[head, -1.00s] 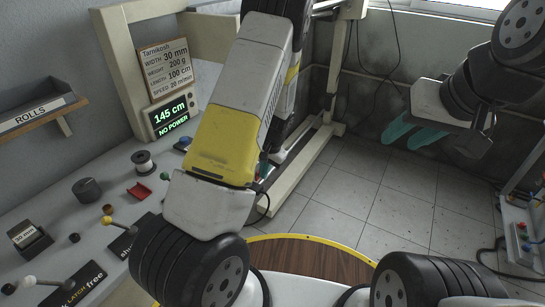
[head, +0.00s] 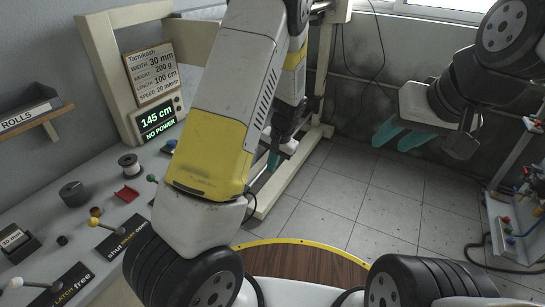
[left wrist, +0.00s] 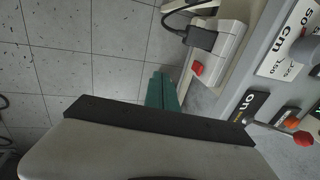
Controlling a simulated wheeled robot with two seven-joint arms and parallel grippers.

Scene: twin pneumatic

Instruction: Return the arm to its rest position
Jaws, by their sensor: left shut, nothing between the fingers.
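My left arm rises from the bottom left of the head view, its yellow and white links filling the middle. My left gripper (head: 273,161) shows only partly behind that arm, as a teal finger above the tiled floor. In the left wrist view its teal fingers (left wrist: 162,91) are together with nothing between them, over the floor beside a white box with a red button. My right gripper (head: 402,135) hangs at the upper right of the head view. Its two teal fingers are apart and empty, clear of any object.
A beige frame (head: 101,65) stands behind. A trolley (head: 514,218) stands at right. Open floor lies between.

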